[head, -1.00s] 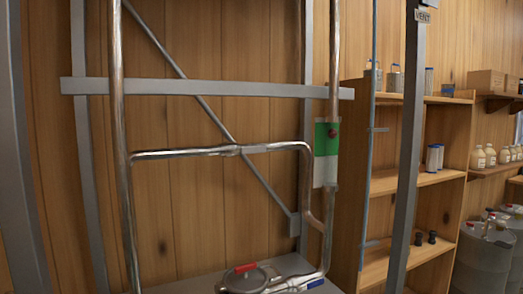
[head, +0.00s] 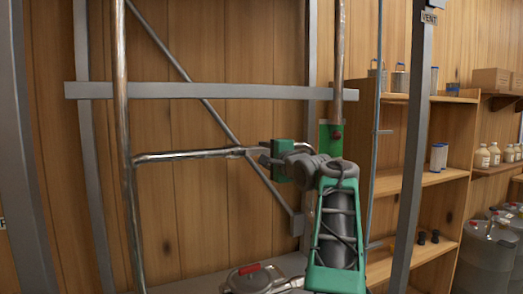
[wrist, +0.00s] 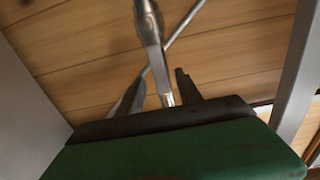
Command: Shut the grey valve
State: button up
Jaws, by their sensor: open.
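The grey valve (head: 233,152) sits on the horizontal metal pipe in the head view. In the wrist view its flat grey handle (wrist: 154,58) runs along the pipe, in line with it. My gripper (head: 264,154) has reached the pipe from the right, at the handle's side of the valve. In the wrist view my gripper (wrist: 158,90) is open, with one dark finger on each side of the pipe and handle end. I cannot tell whether either finger touches. In the head view my gripper and arm hide the pipe's right part and most of the handle.
A grey crossbar (head: 200,91) and a diagonal brace (head: 218,122) stand near the pipe. A green panel (head: 330,140) is partly hidden by my arm. Wooden shelves (head: 415,185) stand right, behind a grey post (head: 408,150).

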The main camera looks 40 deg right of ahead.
jog(key=shift+x, duration=1.25)
grip_shut()
dwell(0.4)
